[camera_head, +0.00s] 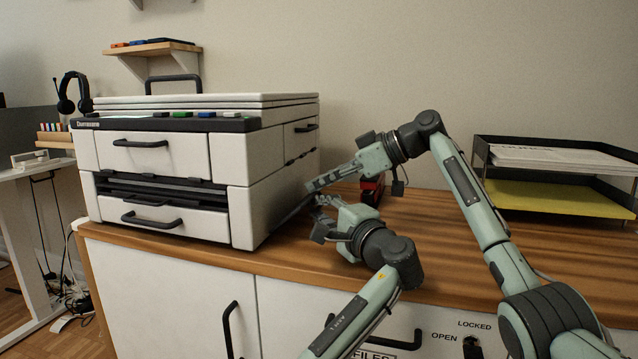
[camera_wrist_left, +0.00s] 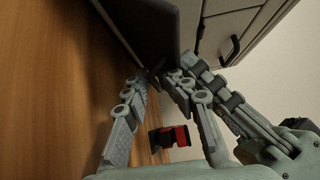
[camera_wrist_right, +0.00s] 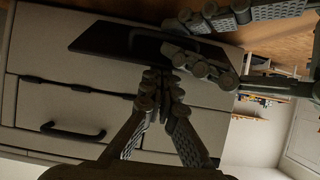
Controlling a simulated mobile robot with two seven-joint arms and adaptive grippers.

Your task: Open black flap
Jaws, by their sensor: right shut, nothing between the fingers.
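The black flap is a dark panel on the printer's (camera_head: 275,150) right side. It stands out from the body at an angle, low down, and shows edge-on in the head view. Its flat face and handle show in the right wrist view (camera_wrist_right: 105,38), and it is dark in the left wrist view (camera_wrist_left: 140,25). My left gripper (camera_head: 315,212) is open, with its fingers on either side of the flap's outer end; contact is unclear. My right gripper (camera_head: 310,187) is shut and empty, its tips (camera_wrist_right: 158,75) close by the flap's edge and the printer's side.
A red and black object (camera_head: 372,188) stands on the wooden top behind my grippers; it also shows in the left wrist view (camera_wrist_left: 170,137). A black paper tray (camera_head: 560,165) stands at right. The wooden top between is clear.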

